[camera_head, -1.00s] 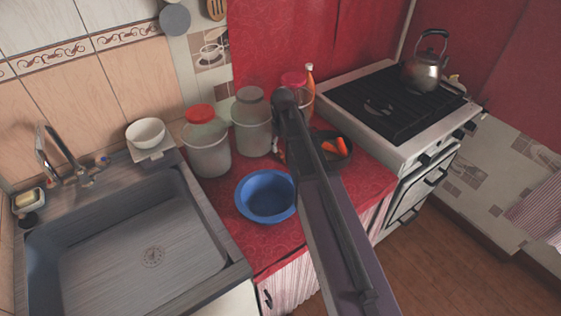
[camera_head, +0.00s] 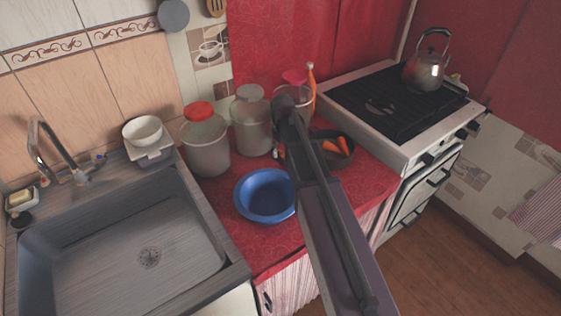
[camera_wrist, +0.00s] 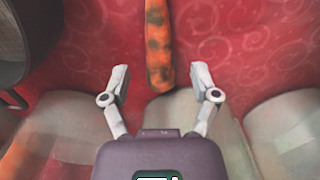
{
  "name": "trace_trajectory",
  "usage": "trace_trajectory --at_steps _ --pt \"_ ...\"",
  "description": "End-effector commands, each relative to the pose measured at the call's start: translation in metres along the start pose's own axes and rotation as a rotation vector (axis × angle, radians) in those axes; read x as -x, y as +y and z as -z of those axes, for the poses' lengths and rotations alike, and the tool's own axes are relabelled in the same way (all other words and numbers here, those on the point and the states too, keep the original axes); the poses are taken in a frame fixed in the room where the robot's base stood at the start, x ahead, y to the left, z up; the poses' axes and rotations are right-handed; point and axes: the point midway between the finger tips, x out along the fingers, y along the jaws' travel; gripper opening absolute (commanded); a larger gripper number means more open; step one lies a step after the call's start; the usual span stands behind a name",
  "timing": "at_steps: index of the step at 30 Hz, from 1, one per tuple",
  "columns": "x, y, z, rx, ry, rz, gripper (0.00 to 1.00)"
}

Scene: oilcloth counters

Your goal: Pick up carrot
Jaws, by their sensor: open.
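In the wrist view a carrot (camera_wrist: 158,35), orange with dark patches, lies on the red cloth. Its lower end reaches between the two fingertips of my gripper (camera_wrist: 160,69), with a gap on each side. The gripper is open and holds nothing. The carrot's far end runs out of the top of the picture.
Translucent canisters (camera_head: 206,152) stand along the wall; their sides also show close to my gripper in the wrist view (camera_wrist: 67,130). The dark pan's side is at the wrist view's upper left (camera_wrist: 30,40). A blue bowl (camera_head: 243,212) stands left of my arm. The stove (camera_head: 385,125) is right.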

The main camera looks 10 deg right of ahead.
Motion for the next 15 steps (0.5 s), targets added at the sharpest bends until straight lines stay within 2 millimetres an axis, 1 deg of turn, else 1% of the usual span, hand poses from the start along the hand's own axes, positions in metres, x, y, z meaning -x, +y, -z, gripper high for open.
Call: trace_trajectory --at_steps 1,6,15 --pt "-0.008 0.000 0.000 0.000 0.000 0.000 0.78" --pt "-0.019 0.000 0.000 0.000 0.000 0.000 0.78" --pt "-0.023 0.000 0.000 0.000 0.000 0.000 0.78"
